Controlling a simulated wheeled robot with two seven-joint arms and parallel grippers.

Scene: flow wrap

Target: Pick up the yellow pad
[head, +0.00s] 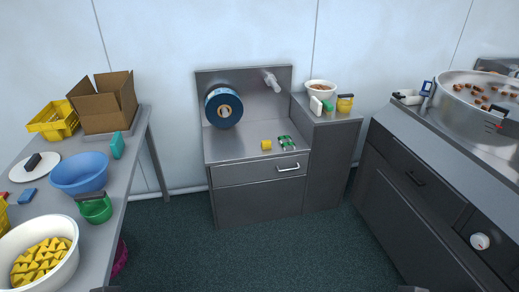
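A small yellow item (266,145) lies on the steel counter in the middle of the head view, left of a green-and-white item. It looks short and rounded, and I cannot tell whether it is a pad or a roll. Another yellow item with a dark top (345,104) stands on the higher steel cabinet at the right, beside a white bowl. It is block-like, and I cannot tell which of the two is the yellow pad. Neither gripper shows clearly; only small dark parts show at the bottom edge, and nothing is seen touching either yellow item.
The white bowl (320,89) is on the cabinet. A cluttered table (110,215) stands left, with a cardboard box (106,103). Dark cabinets with a large round pan (470,100) stand right. The middle floor is clear.

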